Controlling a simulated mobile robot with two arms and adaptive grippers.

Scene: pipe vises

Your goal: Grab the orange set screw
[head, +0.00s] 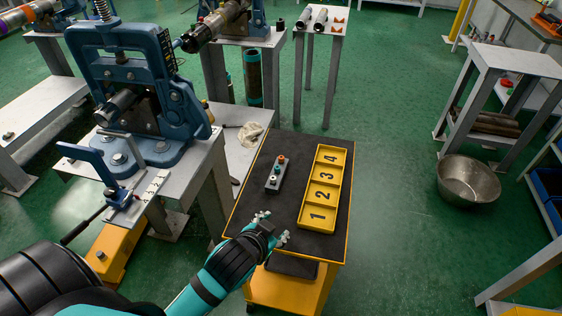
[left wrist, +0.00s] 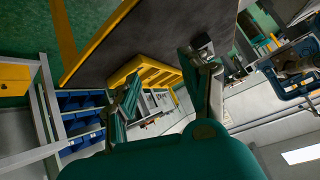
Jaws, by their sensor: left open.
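The orange set screw (head: 282,158) stands at the far end of a small grey block (head: 274,179) on the black cart top. A blue piece sits beside it on the block. My left gripper (head: 272,226) is open and empty over the near edge of the cart, short of the block and apart from it. Its two spread fingers (left wrist: 160,72) also show in the left wrist view. There a dark block (left wrist: 201,46) shows near the right fingertip, but the orange screw cannot be made out. My right gripper is in neither view.
A yellow tray (head: 302,211) numbered 1 to 4 lies right of the block. The cart top (head: 251,204) is otherwise bare. A blue vise (head: 140,95) stands on a bench to the left. A metal basin (head: 468,181) sits on the floor at right.

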